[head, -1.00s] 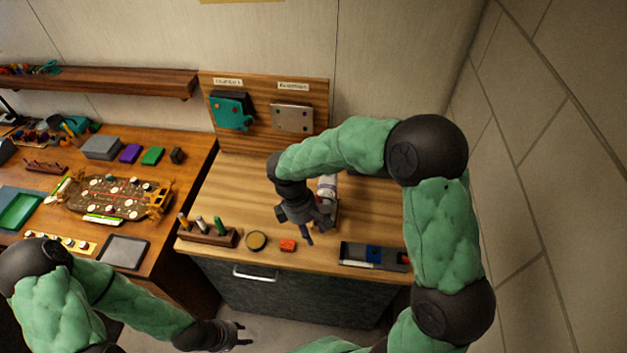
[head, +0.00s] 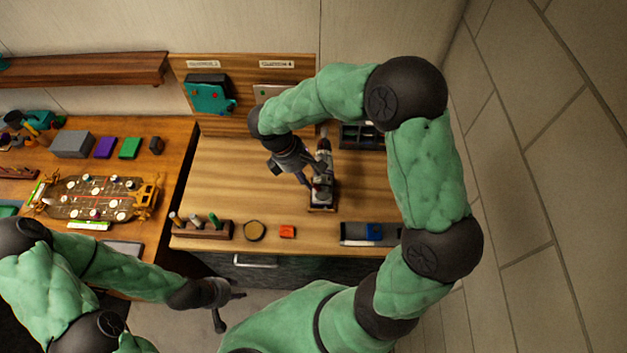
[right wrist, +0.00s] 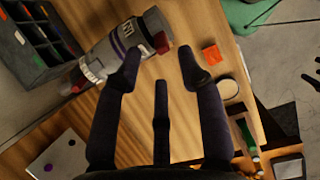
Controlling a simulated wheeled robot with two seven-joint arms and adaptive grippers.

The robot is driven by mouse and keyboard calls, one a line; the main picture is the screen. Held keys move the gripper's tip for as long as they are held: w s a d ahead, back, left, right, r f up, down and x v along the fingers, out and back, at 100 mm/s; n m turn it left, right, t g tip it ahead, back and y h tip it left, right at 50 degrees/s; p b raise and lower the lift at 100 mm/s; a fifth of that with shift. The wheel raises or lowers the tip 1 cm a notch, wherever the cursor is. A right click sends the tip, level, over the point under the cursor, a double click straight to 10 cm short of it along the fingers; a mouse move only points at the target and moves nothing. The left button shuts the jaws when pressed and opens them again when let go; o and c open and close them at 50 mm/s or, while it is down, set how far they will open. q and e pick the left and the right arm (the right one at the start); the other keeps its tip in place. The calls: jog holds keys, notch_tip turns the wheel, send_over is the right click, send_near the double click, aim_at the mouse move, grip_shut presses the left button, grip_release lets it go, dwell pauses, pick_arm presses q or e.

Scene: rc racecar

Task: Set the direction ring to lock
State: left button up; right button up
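A grey cylindrical tool (right wrist: 112,55) with purple bands, white labels and a red part lies across the upper left of the right wrist view. It is partly behind my right gripper in the head view (head: 321,190). A band with a white mark (right wrist: 133,31) near its thick end may be the direction ring; its setting is not readable. My right gripper (right wrist: 160,68) has its fingers spread, near the tool's thick end, with nothing clearly held between them; it also shows in the head view (head: 313,176). My left gripper (head: 232,308) is open and empty, low before the bench.
An orange block (head: 287,231), a round dish (head: 254,231) and a wooden rack of pens (head: 204,230) line the bench's front edge. A dark tray (head: 356,233) lies to their right. A compartment organizer (right wrist: 35,45) is beside the tool. The bench's left middle is clear.

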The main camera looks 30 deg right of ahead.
aim_at(315, 185)
jog(key=x, duration=0.4)
jog(key=shift+s+f, duration=0.1)
jog(key=shift+s, duration=0.1)
jog(key=shift+f, duration=0.25)
